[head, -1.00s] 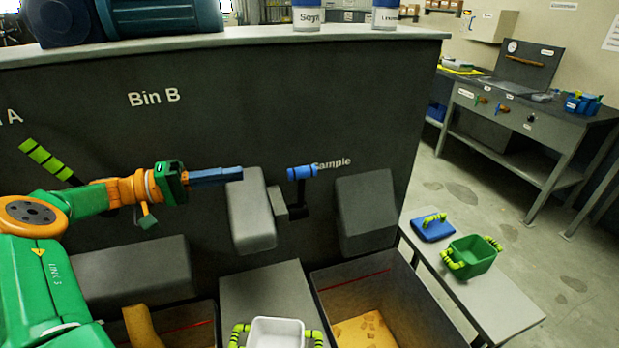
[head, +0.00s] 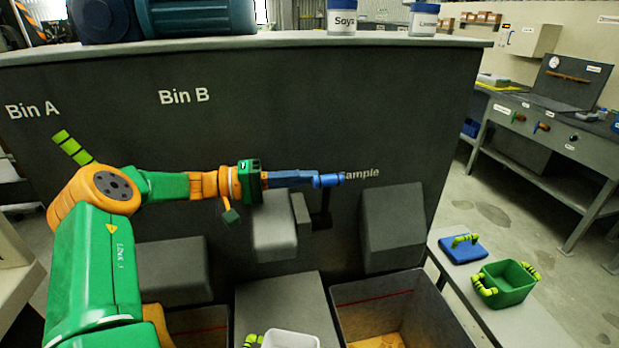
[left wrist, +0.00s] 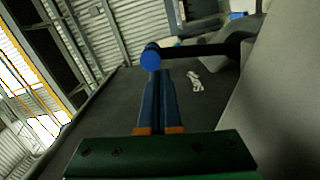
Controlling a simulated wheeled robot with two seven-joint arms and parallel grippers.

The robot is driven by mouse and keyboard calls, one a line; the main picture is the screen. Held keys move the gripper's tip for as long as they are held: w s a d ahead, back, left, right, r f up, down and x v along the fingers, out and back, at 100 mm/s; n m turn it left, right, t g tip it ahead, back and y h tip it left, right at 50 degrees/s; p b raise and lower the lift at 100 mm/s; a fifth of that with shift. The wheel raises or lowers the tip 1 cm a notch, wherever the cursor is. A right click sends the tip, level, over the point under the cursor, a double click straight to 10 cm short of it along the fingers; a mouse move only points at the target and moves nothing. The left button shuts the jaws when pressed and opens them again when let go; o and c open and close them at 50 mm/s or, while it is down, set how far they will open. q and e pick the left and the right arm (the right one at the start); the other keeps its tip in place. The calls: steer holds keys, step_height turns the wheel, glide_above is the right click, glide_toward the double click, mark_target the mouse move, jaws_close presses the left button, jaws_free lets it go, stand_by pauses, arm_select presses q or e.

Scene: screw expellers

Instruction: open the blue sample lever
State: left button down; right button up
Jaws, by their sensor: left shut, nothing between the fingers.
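The blue sample lever handle (head: 331,180) sits on a dark arm at the machine front, beside the "Sample" label (head: 361,174). My left gripper (head: 313,180) is shut and empty, with its blue fingertips at the left end of the handle. In the left wrist view, the handle's round blue end (left wrist: 150,58) shows just past the tips of the closed fingers (left wrist: 153,76), with the dark lever arm (left wrist: 200,49) running right from it. I cannot tell whether the tips touch the handle. My right gripper is not in view.
Grey chute boxes (head: 392,228) stick out on both sides of the lever. Below are open bins, a white tray (head: 290,339) and a grey block. At right, a bench holds a green crate (head: 505,284) and a blue lid (head: 463,250). The dark machine wall lies close behind.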

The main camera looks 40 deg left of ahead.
arm_select(q)
steer(key=shift+w+d+f, duration=0.1)
steer(key=shift+w+d, duration=0.3)
steer(key=shift+w, duration=0.1)
steer(key=shift+s, duration=0.15)
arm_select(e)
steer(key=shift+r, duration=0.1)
